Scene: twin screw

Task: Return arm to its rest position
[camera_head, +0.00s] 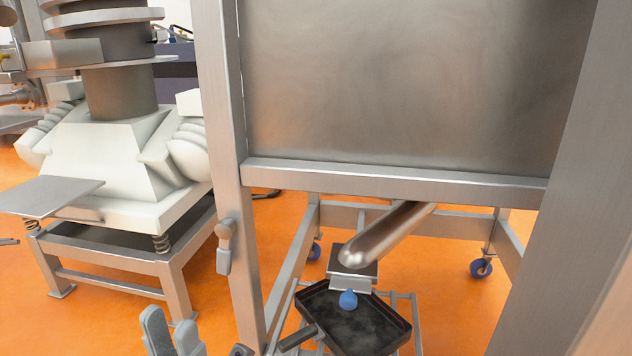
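My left gripper (171,326) shows at the bottom edge, left of the steel frame's front post. Its two grey fingers stand upright with a gap between the tips, and nothing shows between them. The rest of this arm is cut off by the picture's lower edge. My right gripper cannot be made out in this view.
A steel frame with a large metal panel (400,80) fills the middle and right. Below it are a slanted metal tube (385,236), a black tray (385,327) and a blue knob-like object (348,299). A white machine (105,165) stands at left. Orange floor is open between them.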

